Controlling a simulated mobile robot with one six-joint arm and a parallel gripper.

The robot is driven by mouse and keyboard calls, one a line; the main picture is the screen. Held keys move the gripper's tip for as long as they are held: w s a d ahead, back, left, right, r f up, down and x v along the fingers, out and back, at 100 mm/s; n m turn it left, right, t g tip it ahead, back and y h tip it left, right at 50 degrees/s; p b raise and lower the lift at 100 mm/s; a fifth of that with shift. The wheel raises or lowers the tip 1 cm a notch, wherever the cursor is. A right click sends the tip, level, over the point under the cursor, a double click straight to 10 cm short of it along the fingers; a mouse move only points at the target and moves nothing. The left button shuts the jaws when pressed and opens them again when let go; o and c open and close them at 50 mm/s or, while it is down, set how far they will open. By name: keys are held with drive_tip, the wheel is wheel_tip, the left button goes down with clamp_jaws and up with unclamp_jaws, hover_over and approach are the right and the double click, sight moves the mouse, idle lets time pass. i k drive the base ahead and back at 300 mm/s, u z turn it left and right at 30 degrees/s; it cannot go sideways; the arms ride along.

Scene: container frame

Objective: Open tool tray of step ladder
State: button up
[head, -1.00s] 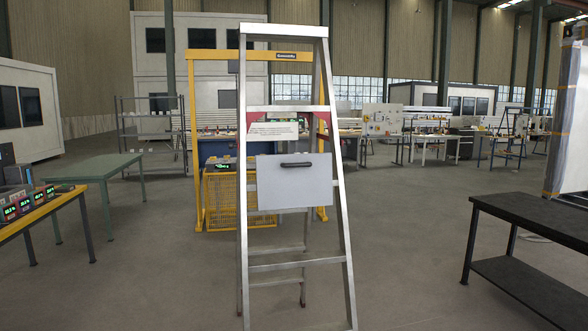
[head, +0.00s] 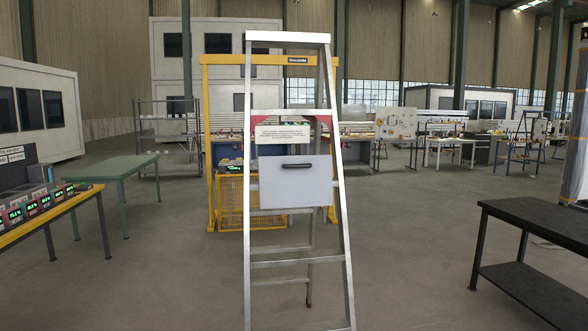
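The aluminium step ladder (head: 338,220) stands upright in the middle of the head view, with its legs spread. Its tool tray (head: 310,195) is a flat light grey panel that hangs upright between the front rails, below the red-bracketed upper step. A dark horizontal handle (head: 298,166) sits near the panel's top edge. The panel looks folded flat against the ladder. My gripper is not in view, so nothing of mine is seen touching the ladder or tray.
A yellow frame (head: 207,150) with a yellow mesh crate (head: 232,205) stands behind the ladder. A green table (head: 110,165) and a yellow-edged bench with displays (head: 55,212) are at left. A black two-level bench (head: 540,220) is at right. The floor between is clear.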

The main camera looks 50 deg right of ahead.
sight(292, 181)
drive_tip(key=z, duration=0.1)
drive_tip(key=i, duration=0.95)
drive_tip(key=u, duration=0.05)
